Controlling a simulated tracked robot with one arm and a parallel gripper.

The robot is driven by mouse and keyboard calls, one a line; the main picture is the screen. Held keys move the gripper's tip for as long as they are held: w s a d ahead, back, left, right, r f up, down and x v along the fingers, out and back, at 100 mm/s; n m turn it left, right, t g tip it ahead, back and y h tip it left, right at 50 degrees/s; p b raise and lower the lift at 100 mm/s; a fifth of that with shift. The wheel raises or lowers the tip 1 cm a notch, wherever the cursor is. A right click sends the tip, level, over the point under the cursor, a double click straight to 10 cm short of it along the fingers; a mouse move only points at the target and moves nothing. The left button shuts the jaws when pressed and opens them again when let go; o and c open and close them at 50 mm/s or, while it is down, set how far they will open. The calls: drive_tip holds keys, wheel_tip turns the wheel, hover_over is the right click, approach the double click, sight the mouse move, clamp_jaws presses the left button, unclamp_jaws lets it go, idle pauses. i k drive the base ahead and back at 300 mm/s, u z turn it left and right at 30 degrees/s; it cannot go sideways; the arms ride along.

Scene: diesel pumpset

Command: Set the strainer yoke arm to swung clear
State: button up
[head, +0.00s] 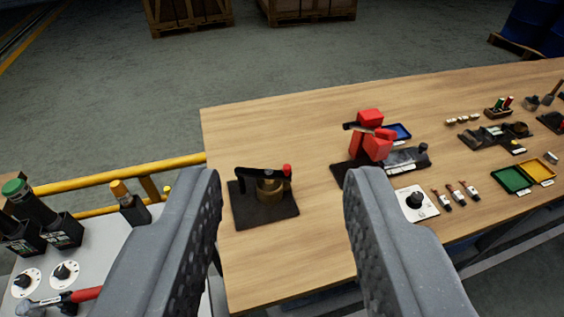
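The gripper's height above the table is hard to tell.
A red device (370,138) on a dark plate stands to the right. A white dial plate (415,203), small valves and green and yellow trays (511,180) lie further right. Bare wood surrounds the strainer plate.

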sight(286, 174)
drive_tip(key=u, duration=0.05)
drive_tip(key=i, duration=0.9)
drive_tip(key=z, duration=0.1)
